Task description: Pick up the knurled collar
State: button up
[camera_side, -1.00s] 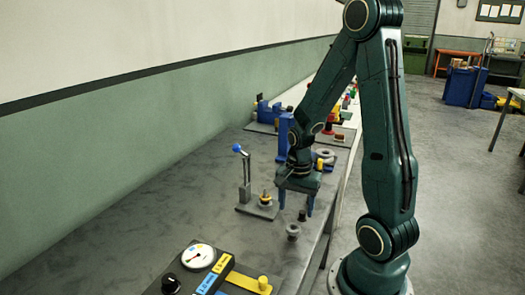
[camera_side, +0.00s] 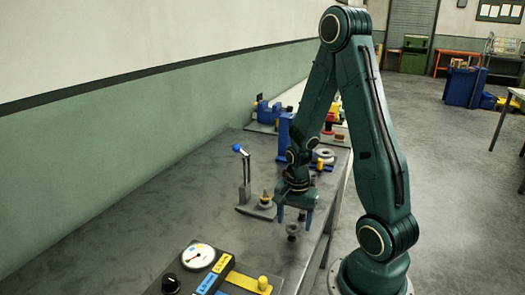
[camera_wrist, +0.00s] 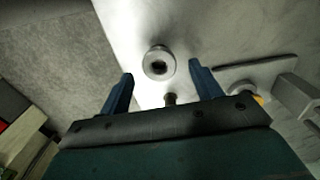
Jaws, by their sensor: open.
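The knurled collar (camera_side: 292,230) is a small grey ring with a dark hole, on the grey bench near its right edge. In the wrist view the collar (camera_wrist: 158,52) lies just beyond the fingertips, roughly centred between them. My gripper (camera_side: 295,218) points down with its blue fingers apart, right by the collar in the side view. In the wrist view my gripper (camera_wrist: 160,71) is open with nothing held. How high the fingertips are above the collar is hard to tell.
A panel with a white gauge (camera_side: 198,257) lies in front. A blue block (camera_side: 285,135) stands behind. A small dark peg (camera_wrist: 170,98) shows near the fingers.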

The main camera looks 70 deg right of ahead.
jog(key=shift+f, duration=0.6)
jog(key=c, duration=1)
